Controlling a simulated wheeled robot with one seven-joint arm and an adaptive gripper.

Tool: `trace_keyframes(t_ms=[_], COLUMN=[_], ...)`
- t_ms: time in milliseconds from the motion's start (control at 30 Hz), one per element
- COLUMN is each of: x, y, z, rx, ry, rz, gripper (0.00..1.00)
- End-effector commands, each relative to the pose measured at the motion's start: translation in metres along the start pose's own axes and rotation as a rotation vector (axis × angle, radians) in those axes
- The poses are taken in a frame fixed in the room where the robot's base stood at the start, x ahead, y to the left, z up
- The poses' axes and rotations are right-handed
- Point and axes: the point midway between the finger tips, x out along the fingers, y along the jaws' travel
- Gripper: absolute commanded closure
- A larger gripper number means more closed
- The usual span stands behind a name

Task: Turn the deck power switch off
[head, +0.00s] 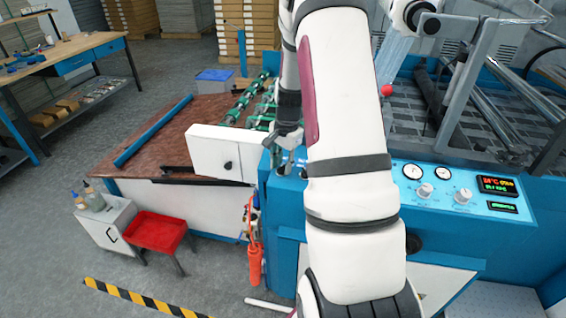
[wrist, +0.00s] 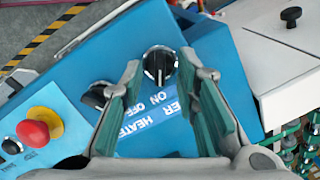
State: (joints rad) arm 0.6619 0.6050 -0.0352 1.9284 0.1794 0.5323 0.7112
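In the wrist view, a black rotary knob (wrist: 159,65) with a pale pointer line sits on the blue deck panel (wrist: 205,32). A second black knob (wrist: 98,95) lies to its left, partly behind my left finger. Labels (wrist: 133,118) beside them show "HEATER", "ON", "OFF" and a cut-off "ER"; I cannot tell for sure which knob is the power switch. My gripper (wrist: 161,72) is open, its green-padded fingers on either side of the first knob. Contact cannot be told. In the head view my gripper (head: 290,138) is over the panel's left end, partly hidden by my arm.
A red emergency button (wrist: 36,132) on a yellow base and a small black knob (wrist: 12,146) are at the left of the wrist view. A white cover (head: 222,153) stands left of the panel. Gauges (head: 412,171) and displays (head: 497,186) are to the right.

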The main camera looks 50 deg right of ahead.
Motion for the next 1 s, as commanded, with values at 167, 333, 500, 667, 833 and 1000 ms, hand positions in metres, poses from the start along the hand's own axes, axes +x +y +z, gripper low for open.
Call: trace_keyframes(t_ms=[167,333,500,667,833,1000], x=[0.0001,0.0000,0.0003,0.0006,0.0010,0.0014], y=[-0.0001,-0.0001,0.0000,0.0000,-0.0006,-0.0013], z=[0.0000,0.0001,0.0004,0.0008,0.0014,0.0016], rx=[0.000,0.000,0.000,-0.007,-0.051,-0.146], ry=[0.000,0.000,-0.001,-0.002,-0.003,-0.003], rz=[0.000,0.000,0.001,0.003,0.012,0.030], gripper=[0.72,1.00,1.00,1.00,1.00,1.00])
